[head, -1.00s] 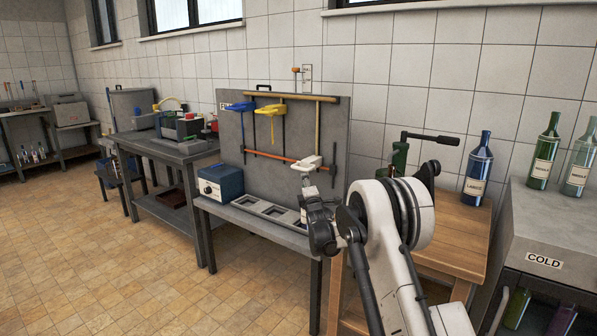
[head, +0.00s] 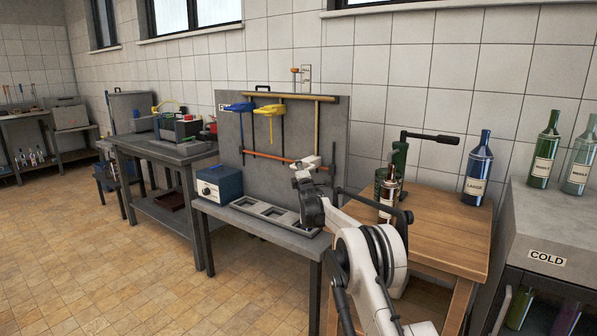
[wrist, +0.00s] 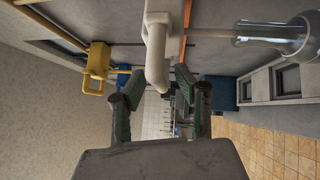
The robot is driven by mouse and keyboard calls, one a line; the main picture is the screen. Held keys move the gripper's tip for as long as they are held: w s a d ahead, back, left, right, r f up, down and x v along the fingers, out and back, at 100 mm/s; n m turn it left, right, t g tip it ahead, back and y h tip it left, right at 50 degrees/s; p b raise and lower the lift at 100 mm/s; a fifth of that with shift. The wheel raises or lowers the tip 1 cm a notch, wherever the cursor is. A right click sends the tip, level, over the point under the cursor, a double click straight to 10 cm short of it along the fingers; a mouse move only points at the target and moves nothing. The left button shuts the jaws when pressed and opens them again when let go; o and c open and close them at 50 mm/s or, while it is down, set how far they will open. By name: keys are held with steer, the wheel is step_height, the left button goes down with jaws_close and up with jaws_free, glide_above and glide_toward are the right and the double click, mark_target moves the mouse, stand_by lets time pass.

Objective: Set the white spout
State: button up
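The white spout (wrist: 158,48) is at the top middle of the wrist view, its bent end pointing down the picture between my finger tips. In the head view the white spout (head: 309,161) is at the lower right of the grey tool board, partly covered by my arm. My gripper (wrist: 161,84) is open, with its two green-grey fingers apart on either side of the spout's end. I cannot tell whether they touch it. A clear glass bottle (wrist: 275,38) is at the upper right of the wrist view, its mouth facing the spout.
A yellow spout (head: 268,111) and a blue spout (head: 240,106) hang on the board. A blue box (head: 219,184) stands beside a tray with square recesses (head: 262,210). A brown bottle (head: 388,192) and a green device with a black lever (head: 400,155) are on the wooden table.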

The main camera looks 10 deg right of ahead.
jaws_close()
stand_by(0.3)
steer(key=shift+r, duration=0.1)
step_height(320, 180, up, 22)
steer(key=p, duration=1.1)
steer(key=shift+w+r, duration=0.1)
steer(key=shift+c, duration=0.6)
jaws_free()
steer(key=shift+r, duration=0.15)
steer(key=shift+o, duration=0.6)
